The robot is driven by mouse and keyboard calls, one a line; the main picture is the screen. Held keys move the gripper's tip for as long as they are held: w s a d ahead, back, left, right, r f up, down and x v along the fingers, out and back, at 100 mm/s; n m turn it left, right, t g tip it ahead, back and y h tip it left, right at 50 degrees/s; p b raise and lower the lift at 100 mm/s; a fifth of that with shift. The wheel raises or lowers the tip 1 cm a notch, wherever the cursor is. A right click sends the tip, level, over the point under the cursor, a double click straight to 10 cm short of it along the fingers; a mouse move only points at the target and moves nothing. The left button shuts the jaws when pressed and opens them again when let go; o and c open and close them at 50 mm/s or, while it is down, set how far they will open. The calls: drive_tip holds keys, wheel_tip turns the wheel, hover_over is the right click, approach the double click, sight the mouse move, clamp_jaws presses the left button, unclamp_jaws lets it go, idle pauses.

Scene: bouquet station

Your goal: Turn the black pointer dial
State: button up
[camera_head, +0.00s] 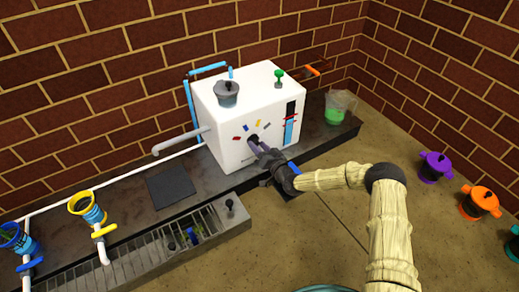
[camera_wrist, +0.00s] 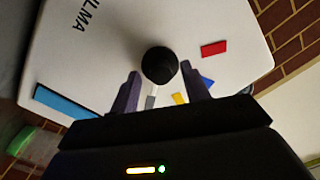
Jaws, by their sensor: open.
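The black pointer dial (camera_head: 254,139) is on the front face of a white box-shaped machine (camera_head: 229,149), with small red, blue and yellow marks around it. In the wrist view the dial (camera_wrist: 159,64) is a round black knob with a grey pointer piece below it. My gripper (camera_head: 261,149) is at the front of the machine, close to the dial. In the wrist view its two dark fingers (camera_wrist: 161,84) are open, one on each side of the dial, with gaps visible. I cannot tell how deep the fingers reach around it.
The machine stands on a dark counter (camera_head: 319,147) against brick walls. A grey pot (camera_head: 227,93) and a green knob (camera_head: 279,77) are on its top. A beaker of green liquid (camera_head: 337,108) stands to the right. A grey spout (camera_head: 180,142) sticks out left. Yellow (camera_head: 87,207) and blue funnels stand further left.

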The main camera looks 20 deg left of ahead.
drive_tip(key=shift+c, duration=1.4)
drive_tip(key=shift+s+a, duration=0.1)
drive_tip(key=shift+s, duration=0.05)
drive_tip(key=c, duration=0.7)
drive_tip(key=shift+n+p, duration=0.4)
drive_tip(key=shift+n+h+p, duration=0.5)
drive_tip(key=shift+n+p, duration=3.9)
drive_tip(key=shift+n, duration=2.8)
